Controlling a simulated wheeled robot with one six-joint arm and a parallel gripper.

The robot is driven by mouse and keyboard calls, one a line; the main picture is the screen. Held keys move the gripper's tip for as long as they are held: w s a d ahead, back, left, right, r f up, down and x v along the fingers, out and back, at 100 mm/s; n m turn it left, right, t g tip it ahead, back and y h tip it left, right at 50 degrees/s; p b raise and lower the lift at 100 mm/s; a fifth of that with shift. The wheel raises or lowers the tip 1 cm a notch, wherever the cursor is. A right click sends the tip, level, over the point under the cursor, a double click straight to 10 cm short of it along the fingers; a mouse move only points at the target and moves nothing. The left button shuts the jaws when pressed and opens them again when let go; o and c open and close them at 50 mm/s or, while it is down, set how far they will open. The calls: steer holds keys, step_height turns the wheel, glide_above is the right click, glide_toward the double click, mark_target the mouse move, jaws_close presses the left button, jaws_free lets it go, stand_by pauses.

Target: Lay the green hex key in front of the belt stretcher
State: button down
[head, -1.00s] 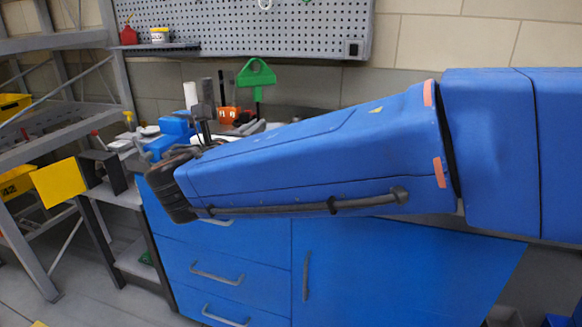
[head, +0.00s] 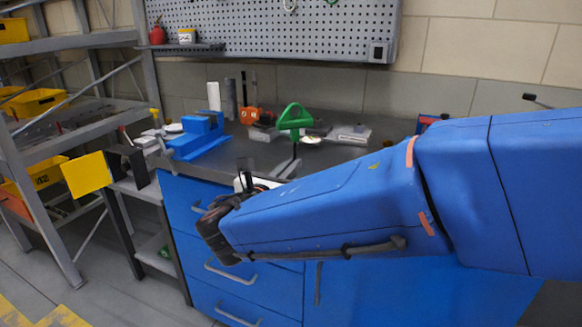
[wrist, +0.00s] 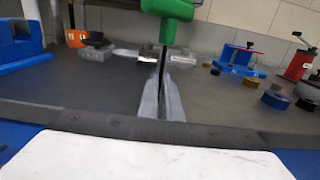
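The green hex key (head: 295,119) is upright, with its T-handle on top, above the dark bench top. In the wrist view its green handle (wrist: 168,8) is at the top edge and its dark shaft runs down between the grey fingers of my gripper (wrist: 162,95). The fingers are shut on the shaft. In the head view my arm hides most of the gripper. A blue frame with a red top bar (wrist: 240,56) stands on the bench to the right in the wrist view; it may be the belt stretcher, but I cannot tell for sure.
A blue vise (head: 198,135) stands at the bench's left end. An orange tool (head: 250,115) and a pale box (head: 348,134) are at the back. Dark and yellow rolls (wrist: 275,99) and a red device (wrist: 299,64) stand on the right. Bench top before the fingers is clear.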

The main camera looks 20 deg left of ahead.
steer(key=shift+f, duration=0.15)
steer(key=c, duration=1.9)
jaws_free()
steer(key=shift+c, duration=0.2)
